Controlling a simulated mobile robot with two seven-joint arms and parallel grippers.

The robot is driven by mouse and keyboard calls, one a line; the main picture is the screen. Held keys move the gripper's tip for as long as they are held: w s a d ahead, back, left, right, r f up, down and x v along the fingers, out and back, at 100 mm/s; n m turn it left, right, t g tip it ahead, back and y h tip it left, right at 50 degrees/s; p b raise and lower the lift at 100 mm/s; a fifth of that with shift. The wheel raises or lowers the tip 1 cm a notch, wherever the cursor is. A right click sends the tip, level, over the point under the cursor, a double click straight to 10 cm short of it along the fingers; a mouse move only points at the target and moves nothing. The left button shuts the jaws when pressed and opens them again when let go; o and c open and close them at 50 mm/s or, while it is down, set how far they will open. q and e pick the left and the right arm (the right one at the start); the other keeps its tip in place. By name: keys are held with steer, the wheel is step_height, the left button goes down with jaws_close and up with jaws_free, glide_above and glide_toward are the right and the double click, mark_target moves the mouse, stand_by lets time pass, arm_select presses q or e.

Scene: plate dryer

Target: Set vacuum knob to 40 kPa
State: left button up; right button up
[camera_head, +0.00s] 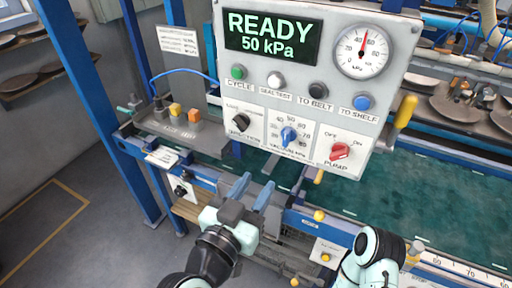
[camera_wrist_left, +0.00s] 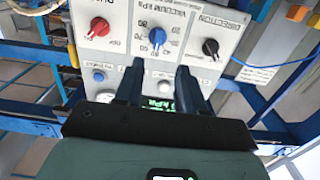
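The blue vacuum knob (camera_head: 289,137) sits at the lower middle of the white control panel (camera_head: 221,50), inside a printed kPa scale. Its pointer faces roughly up; the exact mark is too small to read. The display (camera_head: 262,38) reads READY, 50 kPa. My left gripper (camera_head: 252,190) is below and left of the knob, apart from it, fingers spread and empty. In the left wrist view the knob (camera_wrist_left: 157,36) is beyond and between the open fingertips (camera_wrist_left: 159,75), with the panel upside down. My right arm (camera_head: 375,262) enters at the bottom; its gripper does not show.
A black direction knob (camera_head: 240,122) and a red pump knob (camera_head: 340,151) flank the blue knob. Several push buttons, including a green one (camera_head: 238,72), are above it. A pressure gauge (camera_head: 361,52) is at upper right. A yellow handle (camera_head: 405,111) sticks out at the panel's right edge.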

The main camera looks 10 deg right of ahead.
mark_target(285, 139)
arm_select(q)
steer(key=x, duration=0.8)
steer(key=r+x, duration=0.1)
steer(key=x, duration=0.4)
steer(key=shift+d+r, duration=0.1)
jaws_close()
